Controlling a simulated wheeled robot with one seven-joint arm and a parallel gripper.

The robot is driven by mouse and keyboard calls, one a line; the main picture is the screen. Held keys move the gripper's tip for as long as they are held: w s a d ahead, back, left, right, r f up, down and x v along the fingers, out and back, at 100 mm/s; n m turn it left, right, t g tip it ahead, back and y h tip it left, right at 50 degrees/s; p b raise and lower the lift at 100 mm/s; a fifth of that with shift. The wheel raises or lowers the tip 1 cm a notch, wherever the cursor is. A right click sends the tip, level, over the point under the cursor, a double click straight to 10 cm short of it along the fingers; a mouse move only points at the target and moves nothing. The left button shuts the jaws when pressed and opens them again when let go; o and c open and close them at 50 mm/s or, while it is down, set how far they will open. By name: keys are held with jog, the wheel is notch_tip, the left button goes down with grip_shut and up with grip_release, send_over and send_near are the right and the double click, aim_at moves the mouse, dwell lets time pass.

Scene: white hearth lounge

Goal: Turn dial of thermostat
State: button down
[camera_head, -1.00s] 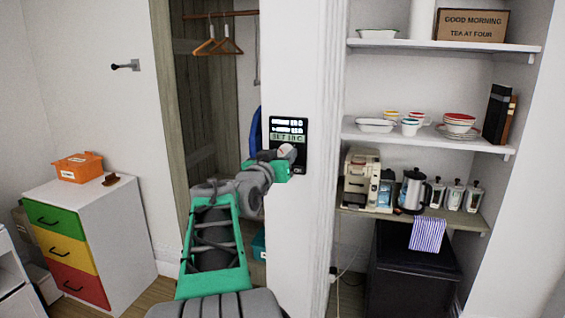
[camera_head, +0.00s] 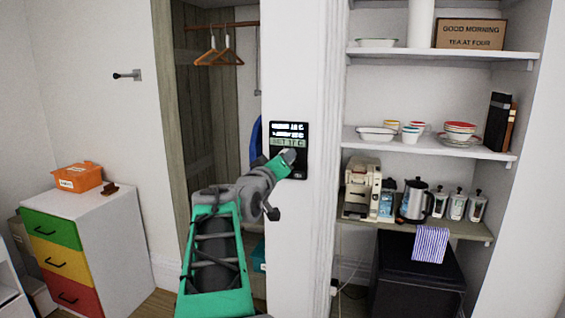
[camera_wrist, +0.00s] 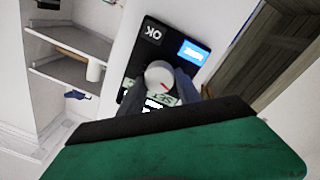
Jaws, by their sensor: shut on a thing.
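The thermostat (camera_head: 300,129) is a black panel with a lit display, fixed to the white wall post between the closet and the shelves. My gripper (camera_head: 290,156) is at the panel's lower part, shut on the dial. In the wrist view the gripper's dark fingers (camera_wrist: 160,90) sit on both sides of the dial. In the head view the gripper hides the dial and part of the panel.
An open closet with hangers (camera_head: 219,52) is left of the post. Shelves with crockery (camera_head: 460,132), a coffee machine (camera_head: 361,188) and a kettle (camera_head: 414,201) stand to the right. A drawer cabinet (camera_head: 110,225) with an orange box (camera_head: 78,177) is at far left.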

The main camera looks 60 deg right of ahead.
jog(key=c, duration=0.8)
grip_release()
jog(key=shift+c, duration=0.2)
jog(key=shift+a, duration=0.1)
jog(key=a+b, duration=0.2)
jog(key=a, duration=0.5)
jog(key=shift+s+a+f, duration=0.15)
jog(key=shift+s+a, duration=0.15)
jog(key=shift+s, duration=0.15)
